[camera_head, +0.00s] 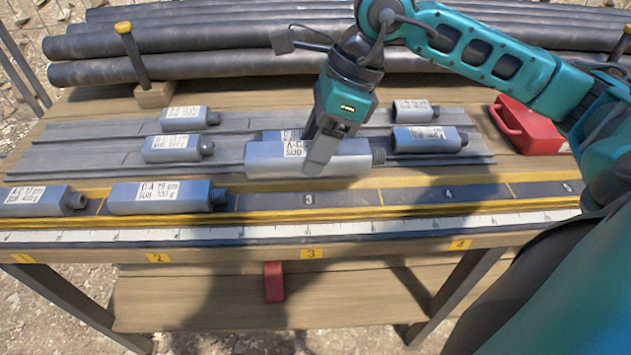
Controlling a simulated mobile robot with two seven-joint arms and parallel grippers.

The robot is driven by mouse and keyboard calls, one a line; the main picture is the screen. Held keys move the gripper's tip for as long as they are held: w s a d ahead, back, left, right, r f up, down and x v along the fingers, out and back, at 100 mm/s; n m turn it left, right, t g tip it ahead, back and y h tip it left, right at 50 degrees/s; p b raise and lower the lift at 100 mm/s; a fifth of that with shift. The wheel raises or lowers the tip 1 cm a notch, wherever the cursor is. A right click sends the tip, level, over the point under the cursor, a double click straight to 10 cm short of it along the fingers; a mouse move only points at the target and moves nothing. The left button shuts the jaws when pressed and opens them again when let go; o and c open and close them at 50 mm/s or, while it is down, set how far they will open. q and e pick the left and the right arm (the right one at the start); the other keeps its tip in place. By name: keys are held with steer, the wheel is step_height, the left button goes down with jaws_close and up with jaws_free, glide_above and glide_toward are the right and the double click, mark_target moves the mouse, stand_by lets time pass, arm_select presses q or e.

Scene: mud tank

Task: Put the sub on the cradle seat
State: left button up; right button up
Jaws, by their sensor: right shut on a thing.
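My right gripper (324,148) comes down from above and is shut on a grey-blue cylindrical sub (265,162), around its middle. The sub lies level, with its dark threaded end to the right and a white label that appears to read A-C. It hangs over the front of the grey rack; the gap beneath it is hard to judge. The cradle (420,195) is a dark strip with yellow edges and numbered seats. Two subs lie on its left part, one labelled A-C (35,198) and one labelled D-A (150,197). Seats 3, 4 and 5 are bare. My left gripper is out of view.
Several other subs lie on the grey rack (90,158), left and right of the gripper. A red box (528,128) stands at right. Large pipes (200,40) lie behind, with a yellow-topped post (133,55). A white measuring scale (290,231) runs along the front edge.

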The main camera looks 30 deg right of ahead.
step_height(320, 180, down, 3)
steer(key=shift+r, duration=0.15)
step_height(320, 180, down, 4)
steer(key=shift+b, duration=0.5)
steer(key=shift+f, duration=0.2)
steer(key=o, duration=1.5)
steer(key=shift+c, duration=0.2)
